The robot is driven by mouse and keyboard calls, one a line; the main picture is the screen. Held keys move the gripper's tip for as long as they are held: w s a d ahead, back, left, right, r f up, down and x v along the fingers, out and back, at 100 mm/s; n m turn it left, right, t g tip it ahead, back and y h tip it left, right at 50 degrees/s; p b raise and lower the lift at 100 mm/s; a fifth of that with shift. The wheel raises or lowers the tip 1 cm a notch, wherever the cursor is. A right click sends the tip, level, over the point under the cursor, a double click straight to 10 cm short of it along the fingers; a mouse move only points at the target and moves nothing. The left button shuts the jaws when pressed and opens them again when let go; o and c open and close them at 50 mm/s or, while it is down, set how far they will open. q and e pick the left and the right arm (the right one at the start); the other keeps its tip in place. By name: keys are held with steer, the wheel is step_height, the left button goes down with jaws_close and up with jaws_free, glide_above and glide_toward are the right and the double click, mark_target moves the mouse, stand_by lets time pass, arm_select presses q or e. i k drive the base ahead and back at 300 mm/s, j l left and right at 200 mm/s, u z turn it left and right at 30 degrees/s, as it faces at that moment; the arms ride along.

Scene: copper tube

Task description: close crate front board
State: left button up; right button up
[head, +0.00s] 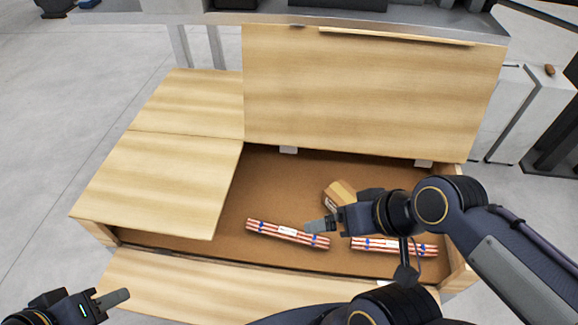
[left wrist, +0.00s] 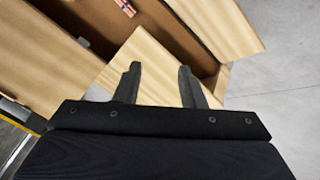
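A wooden crate (head: 93,229) stands open with a brown interior. Its front board (head: 190,287) is folded down and outward along the near side. My left gripper (head: 122,297) is at the lower left, by the left end of the front board. In the left wrist view its two fingers (left wrist: 160,88) are apart with nothing between them, and the board (left wrist: 152,60) shows behind them; contact cannot be told. My right gripper (head: 318,226) is above the crate's interior, over the tubes; its finger opening is not clear.
Bundles of copper tubes (head: 287,234) (head: 372,244) and a small cardboard box (head: 340,193) lie inside the crate. A large lid panel (head: 365,95) stands raised at the back, and flat panels (head: 165,175) cover the left part. Floor is clear at left.

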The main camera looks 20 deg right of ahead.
mark_target(160, 284)
steer(key=k+j+u, duration=0.15)
steer(key=j+u, duration=0.2)
steer(key=j, duration=0.15)
steer(key=j+u, duration=0.35)
steer(key=j, duration=0.15)
